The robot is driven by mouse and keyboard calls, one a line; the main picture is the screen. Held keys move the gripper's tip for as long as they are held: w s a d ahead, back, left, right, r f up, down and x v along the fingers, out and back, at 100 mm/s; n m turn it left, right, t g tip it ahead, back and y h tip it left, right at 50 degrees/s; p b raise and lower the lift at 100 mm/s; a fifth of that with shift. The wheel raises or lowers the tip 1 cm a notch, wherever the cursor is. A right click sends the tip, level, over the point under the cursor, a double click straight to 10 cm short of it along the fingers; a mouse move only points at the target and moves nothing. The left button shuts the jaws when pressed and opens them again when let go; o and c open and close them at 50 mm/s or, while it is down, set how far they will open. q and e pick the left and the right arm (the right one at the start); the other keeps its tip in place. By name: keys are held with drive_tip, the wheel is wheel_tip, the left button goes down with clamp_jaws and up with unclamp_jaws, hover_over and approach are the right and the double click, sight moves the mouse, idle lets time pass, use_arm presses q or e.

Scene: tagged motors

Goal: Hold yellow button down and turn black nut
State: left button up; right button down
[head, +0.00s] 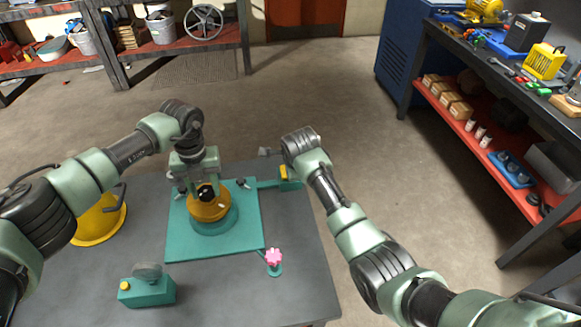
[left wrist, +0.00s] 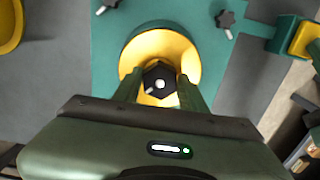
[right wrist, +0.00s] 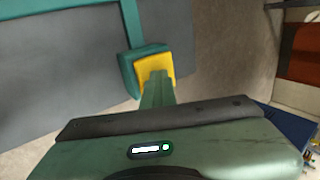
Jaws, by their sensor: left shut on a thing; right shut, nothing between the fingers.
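The black nut (head: 206,191) sits on top of a yellow disc (head: 209,209) with a round teal base on a teal plate. In the left wrist view the nut (left wrist: 158,80) lies between the two fingertips of my left gripper (left wrist: 160,88), which is shut on it. The square yellow button (right wrist: 154,68) is on a small teal block at the plate's arm. My right gripper (right wrist: 157,76) is shut and empty, its fingertips over the button and seemingly against it. In the head view the button (head: 284,172) shows beside my right arm, which hides the fingers.
A teal box (head: 148,291) with another yellow button and a grey cap stands at the front left. A pink knob (head: 274,257) is right of the plate (head: 245,243). A yellow round part (head: 98,222) lies left. The table (head: 225,292) has free room in front.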

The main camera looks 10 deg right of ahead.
use_arm(q)
drive_tip(key=n, duration=0.3)
use_arm(e)
drive_tip(key=shift+s+f, duration=0.1)
drive_tip(key=shift+f, duration=0.1)
use_arm(q)
drive_tip(key=n, duration=0.4)
drive_tip(key=shift+f, duration=0.1)
drive_tip(key=n, duration=0.4)
drive_tip(key=shift+n, duration=0.3)
drive_tip(key=shift+c, duration=0.4)
drive_tip(key=n, duration=0.3)
